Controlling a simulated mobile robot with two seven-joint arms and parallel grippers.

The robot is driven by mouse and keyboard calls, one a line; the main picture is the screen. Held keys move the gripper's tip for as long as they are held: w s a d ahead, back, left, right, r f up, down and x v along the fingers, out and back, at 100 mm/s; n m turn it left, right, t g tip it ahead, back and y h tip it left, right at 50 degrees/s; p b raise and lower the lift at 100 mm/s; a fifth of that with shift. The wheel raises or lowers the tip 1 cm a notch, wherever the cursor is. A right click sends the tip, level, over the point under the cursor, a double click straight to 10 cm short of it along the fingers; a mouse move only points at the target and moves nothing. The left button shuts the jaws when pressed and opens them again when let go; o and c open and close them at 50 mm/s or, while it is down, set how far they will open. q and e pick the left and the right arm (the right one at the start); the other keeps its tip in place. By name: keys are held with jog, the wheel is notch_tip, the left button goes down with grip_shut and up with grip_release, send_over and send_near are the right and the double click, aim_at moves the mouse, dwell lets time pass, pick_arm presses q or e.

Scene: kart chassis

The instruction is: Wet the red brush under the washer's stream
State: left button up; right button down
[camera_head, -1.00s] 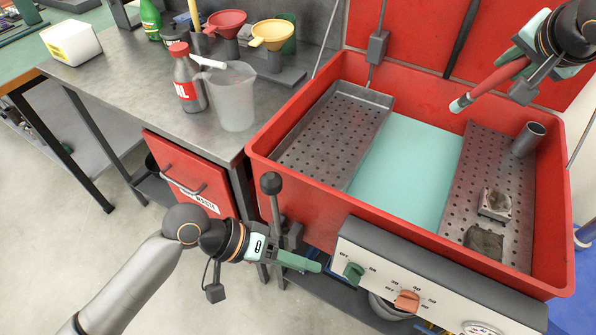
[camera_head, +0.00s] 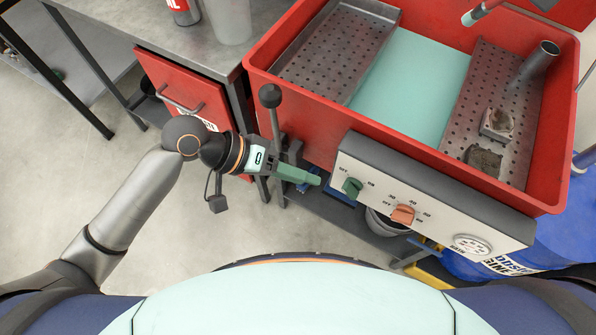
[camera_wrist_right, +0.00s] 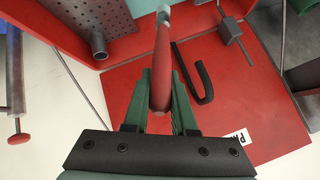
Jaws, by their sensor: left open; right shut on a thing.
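The parts washer is a red basin (camera_head: 318,140) with a pale turquoise floor and perforated metal trays. Its front panel (camera_head: 440,205) carries a green knob (camera_head: 352,187) and an orange knob (camera_head: 402,214). My left gripper (camera_head: 312,179) is open just left of the green knob, apart from it. The red brush (camera_head: 486,8) shows only partly at the top edge of the head view, its pale tip above the basin's back. In the right wrist view my right gripper (camera_wrist_right: 160,108) is shut on the brush (camera_wrist_right: 162,62). No stream of water shows.
A metal pipe (camera_head: 540,62) and two grey parts (camera_head: 490,140) are on the right tray. A grey workbench with a red drawer (camera_head: 182,92) stands left of the basin. A dark lever with a round knob (camera_head: 270,97) rises near my left gripper.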

dwell(0.3)
jog(key=s+r+p, duration=0.2)
jog(key=s+r, duration=0.2)
jog(key=s, duration=0.1)
dwell(0.5)
jog(key=shift+d, duration=0.1)
dwell(1.0)
